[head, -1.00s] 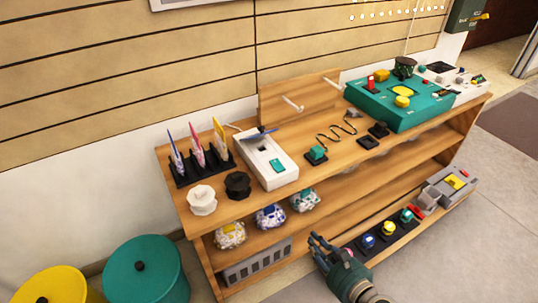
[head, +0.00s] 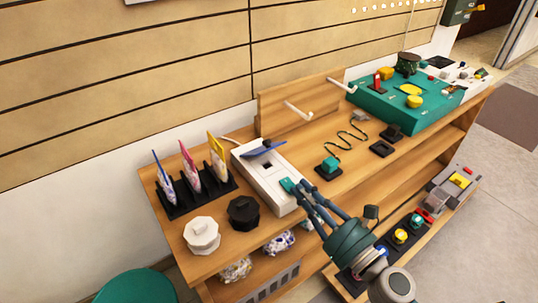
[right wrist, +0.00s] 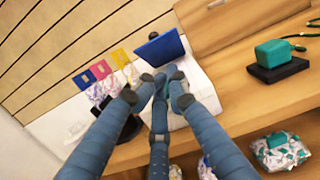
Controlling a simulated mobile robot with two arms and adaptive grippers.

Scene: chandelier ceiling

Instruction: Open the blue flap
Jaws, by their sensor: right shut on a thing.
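The blue flap (head: 264,149) stands tilted up at the back of a white box (head: 252,172) on the shelf unit's top. It also shows in the right wrist view as a raised blue panel (right wrist: 160,47). A small dark opening lies in the box top in front of it. My right gripper (head: 291,187) is at the front end of the box, with its fingers closed on a small teal piece (head: 287,184) there. In the right wrist view the fingers (right wrist: 160,82) come together below the flap, apart from it, and hide the teal piece. My left gripper is not in view.
Left of the box stand a black rack (head: 190,200) with colored packets, a white jar (head: 201,235) and a black jar (head: 243,212). To the right are a teal block (head: 330,165) with a cord and a large teal box (head: 405,105). Two pegs stick out from the back board.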

